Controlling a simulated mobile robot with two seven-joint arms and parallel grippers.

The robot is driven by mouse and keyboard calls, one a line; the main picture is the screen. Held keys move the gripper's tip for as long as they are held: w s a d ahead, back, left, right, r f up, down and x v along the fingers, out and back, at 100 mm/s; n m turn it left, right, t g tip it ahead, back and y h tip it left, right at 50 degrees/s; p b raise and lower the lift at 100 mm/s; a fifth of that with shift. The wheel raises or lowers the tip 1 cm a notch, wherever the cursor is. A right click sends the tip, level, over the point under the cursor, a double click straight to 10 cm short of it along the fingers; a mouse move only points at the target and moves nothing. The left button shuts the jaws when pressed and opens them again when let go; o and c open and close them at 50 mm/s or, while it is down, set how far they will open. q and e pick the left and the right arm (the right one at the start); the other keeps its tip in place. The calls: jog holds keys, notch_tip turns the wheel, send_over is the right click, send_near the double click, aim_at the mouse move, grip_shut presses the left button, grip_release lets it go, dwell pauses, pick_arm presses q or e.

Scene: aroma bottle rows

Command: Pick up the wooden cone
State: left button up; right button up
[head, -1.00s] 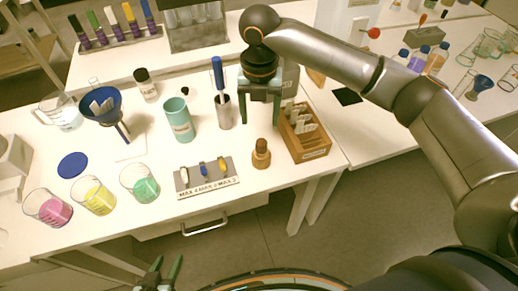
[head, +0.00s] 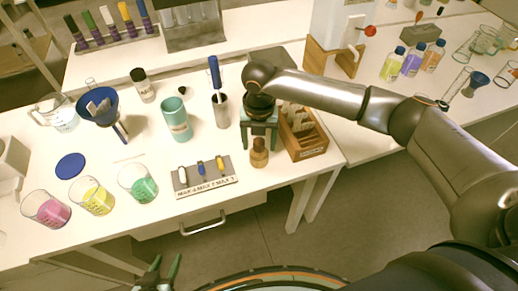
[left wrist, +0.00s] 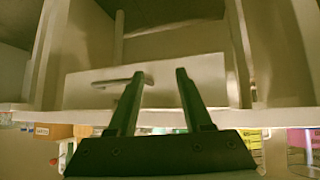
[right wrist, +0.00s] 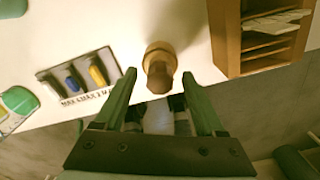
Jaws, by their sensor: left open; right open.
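The wooden cone (head: 259,154) stands upright near the front edge of the white table, a brown piece with a wider light base and a darker, narrower top. It also shows in the right wrist view (right wrist: 159,66). My right gripper (head: 259,142) is open above and just behind it in the head view. In the right wrist view its fingertips (right wrist: 159,76) lie on either side of the cone's top, with visible gaps. My left gripper (head: 167,260) is open and empty below the table front; its fingers (left wrist: 159,74) face the drawer front in the left wrist view.
A wooden rack (head: 307,144) stands close to the right of the cone. A grey tray (head: 206,184) with small coloured pieces lies to its left. A cup with a blue-handled tool (head: 220,112) and a teal jar (head: 176,120) stand behind. The table edge is close in front.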

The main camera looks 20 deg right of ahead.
grip_shut()
dwell(0.4)
